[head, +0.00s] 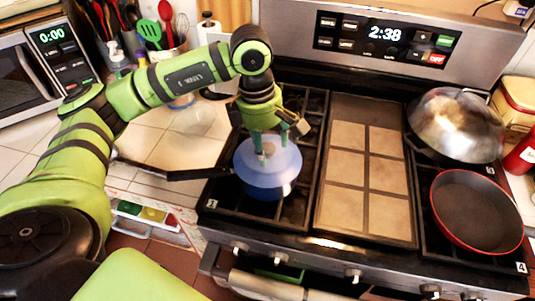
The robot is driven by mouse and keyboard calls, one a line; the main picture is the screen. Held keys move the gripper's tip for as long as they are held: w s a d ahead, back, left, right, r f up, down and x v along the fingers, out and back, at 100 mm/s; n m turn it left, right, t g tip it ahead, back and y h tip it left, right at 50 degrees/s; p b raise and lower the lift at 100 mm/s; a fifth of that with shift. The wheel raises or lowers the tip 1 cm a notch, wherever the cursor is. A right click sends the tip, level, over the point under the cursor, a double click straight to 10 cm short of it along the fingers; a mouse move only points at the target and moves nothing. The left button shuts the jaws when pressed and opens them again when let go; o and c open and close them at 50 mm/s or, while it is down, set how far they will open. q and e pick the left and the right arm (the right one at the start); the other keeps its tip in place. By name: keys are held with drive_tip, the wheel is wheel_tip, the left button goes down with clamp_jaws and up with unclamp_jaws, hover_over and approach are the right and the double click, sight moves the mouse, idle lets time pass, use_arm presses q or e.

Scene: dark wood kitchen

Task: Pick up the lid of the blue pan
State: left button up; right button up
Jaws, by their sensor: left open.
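The blue pan (266,190) sits on the left front burner of the stove, its long dark handle pointing left over the counter edge. Its pale, see-through lid (288,165) lies on top. My left gripper (265,154) points down over the middle of the lid with its fingers apart. The fingertips are at the lid's centre, around or just above where a knob would be; the knob itself is hidden and contact cannot be told. My right gripper is not in view.
A tiled griddle plate (348,207) lies right of the pan. A red-rimmed frying pan (475,212) and a domed metal lid or pan (455,125) stand at the right. A microwave (40,65) and a utensil holder (168,62) are at the back left.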

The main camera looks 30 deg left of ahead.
use_arm(q)
drive_tip(key=c, duration=1.1)
clamp_jaws()
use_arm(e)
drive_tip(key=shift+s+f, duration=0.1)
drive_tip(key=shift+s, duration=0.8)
use_arm(q)
drive_tip(key=shift+r, duration=0.1)
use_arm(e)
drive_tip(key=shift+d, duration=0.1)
